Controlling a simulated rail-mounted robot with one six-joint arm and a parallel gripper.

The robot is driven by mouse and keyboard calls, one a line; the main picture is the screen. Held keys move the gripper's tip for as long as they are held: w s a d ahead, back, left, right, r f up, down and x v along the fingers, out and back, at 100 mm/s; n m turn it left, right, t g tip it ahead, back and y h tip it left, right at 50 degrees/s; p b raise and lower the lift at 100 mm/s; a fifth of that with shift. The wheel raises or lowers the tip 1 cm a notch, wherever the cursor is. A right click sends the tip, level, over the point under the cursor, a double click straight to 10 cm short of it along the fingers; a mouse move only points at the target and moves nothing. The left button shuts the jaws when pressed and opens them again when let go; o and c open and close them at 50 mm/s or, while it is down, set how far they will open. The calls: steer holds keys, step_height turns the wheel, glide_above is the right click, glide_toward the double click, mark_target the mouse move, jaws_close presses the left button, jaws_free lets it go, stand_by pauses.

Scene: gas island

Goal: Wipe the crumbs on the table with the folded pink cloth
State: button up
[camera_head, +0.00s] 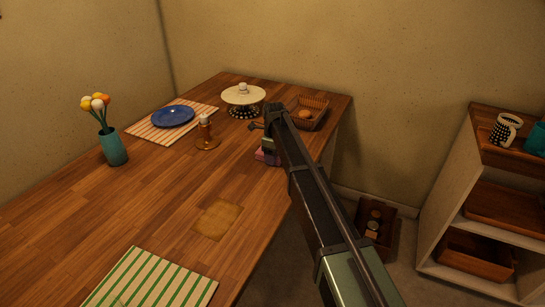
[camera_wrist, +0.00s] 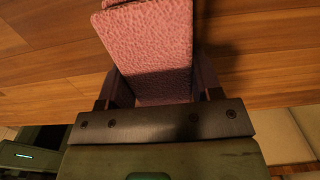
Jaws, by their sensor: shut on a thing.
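The folded pink cloth (camera_head: 267,157) is at the right edge of the wooden table (camera_head: 160,190), partly hidden behind my arm in the head view. In the wrist view the textured pink cloth (camera_wrist: 150,48) fills the space between the fingers. My gripper (camera_wrist: 162,90) is shut on it. I cannot tell whether the cloth touches the table top or is just above it. I cannot make out separate crumbs in either view. A flat, mottled tan square patch (camera_head: 218,219) lies on the table nearer the front; I cannot tell what it is.
Near the cloth are a wicker basket (camera_head: 306,113), a covered cake stand (camera_head: 243,99) and an amber holder (camera_head: 206,135). Farther left are a blue plate (camera_head: 173,116) and a teal flower vase (camera_head: 113,148). A green-striped mat (camera_head: 150,283) lies in front. The table's middle is clear.

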step_height(320, 180, up, 9)
steer(key=p, duration=0.9)
steer(key=shift+r, duration=0.15)
